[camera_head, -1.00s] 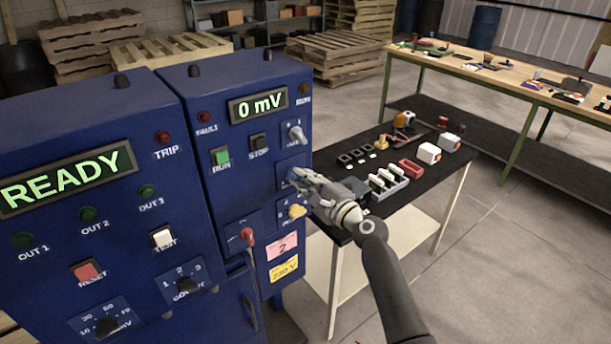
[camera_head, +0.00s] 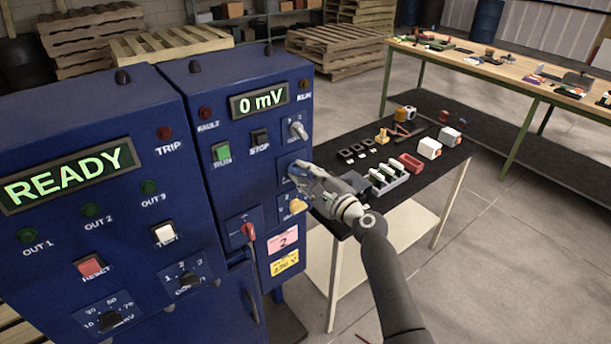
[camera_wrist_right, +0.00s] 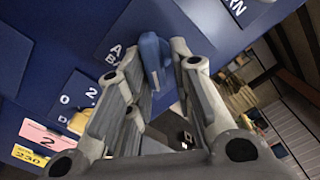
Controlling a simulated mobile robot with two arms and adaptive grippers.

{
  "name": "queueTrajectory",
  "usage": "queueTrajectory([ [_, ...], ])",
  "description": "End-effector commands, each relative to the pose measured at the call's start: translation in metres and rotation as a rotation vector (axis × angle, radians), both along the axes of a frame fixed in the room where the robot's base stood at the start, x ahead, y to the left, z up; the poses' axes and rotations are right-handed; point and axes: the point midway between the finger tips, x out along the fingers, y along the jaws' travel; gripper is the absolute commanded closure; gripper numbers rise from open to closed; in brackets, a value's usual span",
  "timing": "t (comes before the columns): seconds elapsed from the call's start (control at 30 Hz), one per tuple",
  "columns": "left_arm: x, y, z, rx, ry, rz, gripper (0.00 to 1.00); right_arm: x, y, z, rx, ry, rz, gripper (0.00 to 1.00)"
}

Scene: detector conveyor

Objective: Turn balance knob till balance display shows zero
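The balance display (camera_head: 259,102) on the right blue cabinet reads 0 mV in the head view. In the right wrist view, a blue-grey knob (camera_wrist_right: 151,58) stands out from a blue plate whose label is partly covered. My right gripper (camera_head: 296,172) is at this plate in the head view and mostly hides the knob. In the right wrist view its two fingers (camera_wrist_right: 160,52) are apart, one on each side of the knob, with the left finger closer to it. I cannot tell whether a finger touches it. My left gripper is not in view.
A yellow-orange knob (camera_head: 297,206) and a red handle (camera_head: 248,232) sit just below on the cabinet. A grey toggle (camera_head: 299,131) is above. The left cabinet's display (camera_head: 66,181) reads READY. A black-topped table (camera_head: 440,165) with small parts stands close on the right.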

Motion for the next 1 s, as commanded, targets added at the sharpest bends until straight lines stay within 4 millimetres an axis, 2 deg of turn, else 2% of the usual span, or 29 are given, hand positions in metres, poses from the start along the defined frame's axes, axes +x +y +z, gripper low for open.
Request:
queueTrajectory([
  [0.57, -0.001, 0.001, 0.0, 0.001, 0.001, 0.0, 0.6, -0.006, -0.004, -0.003, -0.003, 0.004, 0.001, 0.65],
  [0.77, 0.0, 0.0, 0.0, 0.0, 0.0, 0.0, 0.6, -0.028, -0.019, -0.004, -0.005, 0.004, 0.0, 0.65],
  [1.0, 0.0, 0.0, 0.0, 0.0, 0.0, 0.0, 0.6, -0.062, -0.044, -0.005, -0.004, 0.005, 0.001, 0.65],
])
